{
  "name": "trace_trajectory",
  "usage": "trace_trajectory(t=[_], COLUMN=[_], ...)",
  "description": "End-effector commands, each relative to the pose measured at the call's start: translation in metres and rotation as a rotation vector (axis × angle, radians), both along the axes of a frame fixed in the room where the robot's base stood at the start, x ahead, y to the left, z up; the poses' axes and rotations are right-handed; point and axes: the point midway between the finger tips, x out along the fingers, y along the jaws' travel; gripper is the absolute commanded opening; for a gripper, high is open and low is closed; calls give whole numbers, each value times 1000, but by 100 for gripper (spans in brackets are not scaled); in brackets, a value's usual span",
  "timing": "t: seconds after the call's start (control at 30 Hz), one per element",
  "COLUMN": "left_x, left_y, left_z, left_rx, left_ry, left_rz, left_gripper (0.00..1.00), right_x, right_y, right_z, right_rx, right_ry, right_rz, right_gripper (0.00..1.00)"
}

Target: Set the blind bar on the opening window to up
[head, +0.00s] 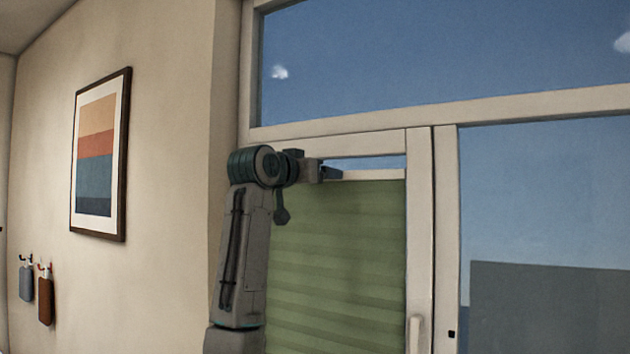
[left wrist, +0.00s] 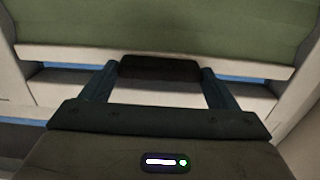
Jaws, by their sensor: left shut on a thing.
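The opening window (head: 419,230) has a white frame and a green pleated blind (head: 345,260) over most of its pane. The pale blind bar (head: 375,174) runs along the blind's top edge, near the top of the frame, with a narrow strip of sky above it. My left gripper (head: 328,172) is at this bar. In the left wrist view, the bar (left wrist: 270,70) crosses the picture beside the green fabric. There my left gripper (left wrist: 160,69) is shut on a dark grip tab (left wrist: 158,67) at the bar. My right gripper is not in view.
A window handle (head: 415,335) sits low on the opening window's right side. A fixed pane (head: 545,200) is to the right and another pane above. A framed picture (head: 101,155) and hanging items (head: 45,300) are on the left wall.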

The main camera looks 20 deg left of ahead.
Motion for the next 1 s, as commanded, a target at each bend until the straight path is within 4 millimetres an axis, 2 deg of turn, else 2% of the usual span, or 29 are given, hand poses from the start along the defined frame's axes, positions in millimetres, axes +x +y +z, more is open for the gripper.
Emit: trace_trajectory(t=[0.03, 0.23, 0.27, 0.33, 0.67, 0.77, 1.0], left_x=[-2, -3, -3, -3, -8, -21, -70], left_y=[1, 1, 1, 1, 2, 4, 14], left_z=[7, 9, 9, 9, 4, 1, 1], left_rx=[-2, -2, -2, -2, -1, -1, -1], left_ry=[-14, -19, -20, -19, -15, -16, -19], left_rz=[2, 2, 2, 2, 1, 2, 3], left_gripper=[41, 41, 85, 99, 100, 100, 100], right_x=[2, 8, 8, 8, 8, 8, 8], right_y=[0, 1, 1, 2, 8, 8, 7], right_z=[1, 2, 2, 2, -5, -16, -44], right_rx=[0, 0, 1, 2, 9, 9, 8], right_ry=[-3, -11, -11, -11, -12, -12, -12], right_rz=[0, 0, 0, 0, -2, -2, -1], right_gripper=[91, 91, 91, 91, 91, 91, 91])
